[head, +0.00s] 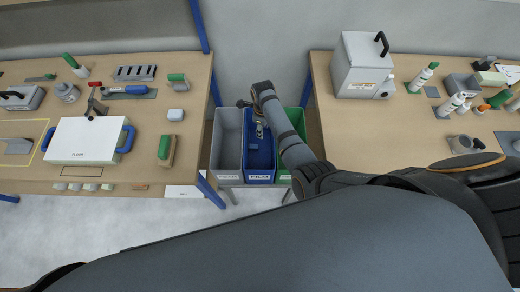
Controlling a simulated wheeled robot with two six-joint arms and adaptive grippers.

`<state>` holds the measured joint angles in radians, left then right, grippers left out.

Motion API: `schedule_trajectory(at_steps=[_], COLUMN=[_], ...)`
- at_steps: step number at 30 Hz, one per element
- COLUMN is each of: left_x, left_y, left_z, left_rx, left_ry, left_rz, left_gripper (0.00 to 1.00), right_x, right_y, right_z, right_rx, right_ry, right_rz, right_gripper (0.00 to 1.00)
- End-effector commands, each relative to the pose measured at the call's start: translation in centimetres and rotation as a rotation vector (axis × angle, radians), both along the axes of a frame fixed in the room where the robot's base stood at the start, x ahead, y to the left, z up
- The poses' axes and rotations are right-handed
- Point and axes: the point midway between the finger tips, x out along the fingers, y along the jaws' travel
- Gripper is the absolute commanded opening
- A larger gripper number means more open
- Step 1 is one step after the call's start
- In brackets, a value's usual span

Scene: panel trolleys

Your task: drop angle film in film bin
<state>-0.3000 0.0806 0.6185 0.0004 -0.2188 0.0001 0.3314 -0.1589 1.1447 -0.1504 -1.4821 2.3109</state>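The film bin (259,180) is the blue middle bin of three, with a FILM label on its front, standing in the gap between two tables. My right arm reaches over the bins from the right. My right gripper (260,131) points down over the blue bin and looks small and partly hidden by its own wrist. I cannot tell whether its fingers are open or shut. No piece of angle film can be made out in the gripper; a small dark shape in the bin is too unclear to name. My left gripper is not in view.
A grey bin (227,150) stands left of the blue one and a green bin (297,122) right of it, partly behind my arm. The left table holds a white case (88,140) and tools. The right table holds a grey box (362,66) and several bottles.

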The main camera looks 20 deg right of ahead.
Motion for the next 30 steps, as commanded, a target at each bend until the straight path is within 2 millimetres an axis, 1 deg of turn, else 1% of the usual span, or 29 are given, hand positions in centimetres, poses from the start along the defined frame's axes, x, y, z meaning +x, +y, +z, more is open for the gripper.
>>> schedule_trajectory(at_steps=[6,9,12,15,30], left_x=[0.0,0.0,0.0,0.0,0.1], left_y=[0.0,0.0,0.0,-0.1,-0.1], left_z=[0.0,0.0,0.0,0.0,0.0], left_rx=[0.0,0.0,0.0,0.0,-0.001], left_ry=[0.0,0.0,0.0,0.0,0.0], left_rz=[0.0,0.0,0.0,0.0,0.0], left_gripper=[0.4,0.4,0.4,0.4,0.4], right_x=[0.1,0.1,0.1,0.0,0.0], right_y=[0.1,0.0,0.0,0.0,0.0], right_z=[4.2,5.7,6.5,6.8,6.7], right_rx=[0.002,0.002,0.001,0.001,0.001], right_ry=[-0.004,-0.004,-0.002,-0.001,-0.001], right_rz=[-0.001,0.0,0.0,0.0,0.0], right_gripper=[0.41,0.41,0.41,0.41,0.41])
